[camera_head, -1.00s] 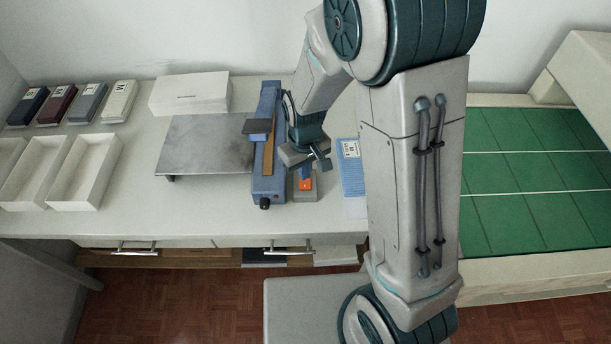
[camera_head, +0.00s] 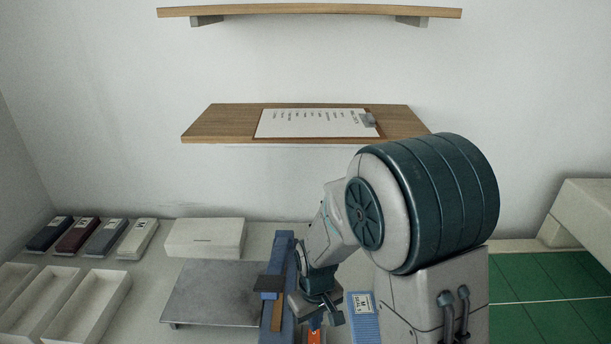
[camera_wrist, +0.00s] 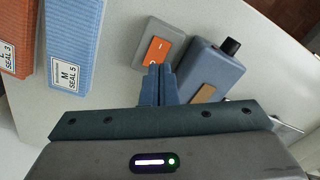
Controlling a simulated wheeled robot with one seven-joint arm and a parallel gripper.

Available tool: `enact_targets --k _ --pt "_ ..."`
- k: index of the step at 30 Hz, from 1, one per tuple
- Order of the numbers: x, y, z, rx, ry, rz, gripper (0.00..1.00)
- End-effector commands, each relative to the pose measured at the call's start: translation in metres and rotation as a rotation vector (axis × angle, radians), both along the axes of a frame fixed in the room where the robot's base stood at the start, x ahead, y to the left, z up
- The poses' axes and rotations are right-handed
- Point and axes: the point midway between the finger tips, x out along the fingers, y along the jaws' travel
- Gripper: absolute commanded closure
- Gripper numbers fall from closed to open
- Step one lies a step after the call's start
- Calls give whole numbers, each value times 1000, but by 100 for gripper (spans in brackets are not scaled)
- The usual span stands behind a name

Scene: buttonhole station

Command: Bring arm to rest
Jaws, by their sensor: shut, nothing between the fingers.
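My gripper (camera_head: 322,318) is shut and empty, low over the workbench, beside the blue machine (camera_head: 279,300). In the wrist view my closed fingertips (camera_wrist: 158,70) are at the near edge of the orange rocker switch on its grey box (camera_wrist: 171,33). I cannot tell whether they touch it. The switch (camera_head: 315,337) shows only in part at the bottom of the head view. The blue machine also shows in the wrist view (camera_wrist: 211,69), with its black knob, right of my fingers.
The blue "M SEAL 5" box (camera_head: 361,308) is close to my gripper. A metal plate (camera_head: 215,290) is left of the machine, with a white box (camera_head: 205,237) behind. White trays (camera_head: 85,310) are farther left. A shelf (camera_head: 220,124) holds a clipboard (camera_head: 315,123). A green mat (camera_head: 545,300) is right.

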Motion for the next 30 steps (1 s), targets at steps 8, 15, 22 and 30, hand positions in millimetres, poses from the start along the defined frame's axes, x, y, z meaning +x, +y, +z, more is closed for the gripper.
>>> enact_targets --k 8,15,22,30 --pt "-9 -25 51 30 -56 -88 100" --pt "-37 -61 112 59 -135 -219 100" --pt "-77 -93 157 73 -214 -343 100" --pt "-117 -115 184 72 -285 -452 100"
